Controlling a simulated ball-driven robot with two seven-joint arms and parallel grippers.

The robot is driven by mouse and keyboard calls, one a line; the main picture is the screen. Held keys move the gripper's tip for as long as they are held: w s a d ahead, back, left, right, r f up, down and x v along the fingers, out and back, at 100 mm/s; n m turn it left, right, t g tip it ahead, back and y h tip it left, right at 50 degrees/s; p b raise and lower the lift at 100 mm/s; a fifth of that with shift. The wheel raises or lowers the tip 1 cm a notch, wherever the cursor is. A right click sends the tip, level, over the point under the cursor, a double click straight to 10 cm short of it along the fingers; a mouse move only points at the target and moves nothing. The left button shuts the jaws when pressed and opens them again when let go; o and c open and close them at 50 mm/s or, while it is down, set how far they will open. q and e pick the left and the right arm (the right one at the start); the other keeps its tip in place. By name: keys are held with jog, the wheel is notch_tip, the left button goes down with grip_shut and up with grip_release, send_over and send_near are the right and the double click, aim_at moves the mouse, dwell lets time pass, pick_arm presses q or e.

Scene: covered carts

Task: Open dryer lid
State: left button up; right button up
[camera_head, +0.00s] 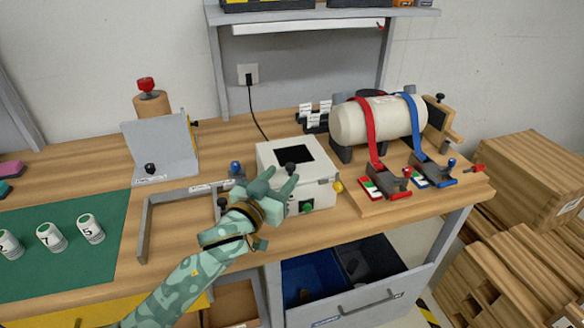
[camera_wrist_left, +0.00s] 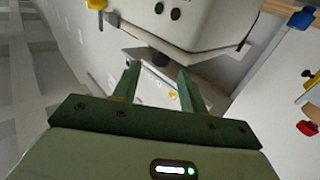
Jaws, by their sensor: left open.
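The dryer appears to be the white box (camera_head: 318,188) on the workbench, with a dark square window (camera_head: 293,154) in its top lid. The lid looks shut. A black knob (camera_head: 290,168) sits at the lid's front edge. My left gripper (camera_head: 281,182) is open at the front of the box, close to the knob. In the left wrist view, its two green fingers (camera_wrist_left: 159,84) point toward the white box (camera_wrist_left: 205,22), and a dark knob shape lies just beyond the fingertips. I cannot tell whether they touch it. My right gripper is not in view.
A grey angled bracket (camera_head: 160,150) and grey frame (camera_head: 146,222) are to the left. Numbered cans (camera_head: 90,228) stand on a green mat (camera_head: 85,262). An open drawer (camera_head: 375,298) is below.

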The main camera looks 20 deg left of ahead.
aim_at(288, 169)
pick_arm(q)
jog(key=w, duration=0.2)
jog(key=w+d+b, duration=0.1)
jog(key=w, duration=0.2)
jog(key=shift+w, duration=0.15)
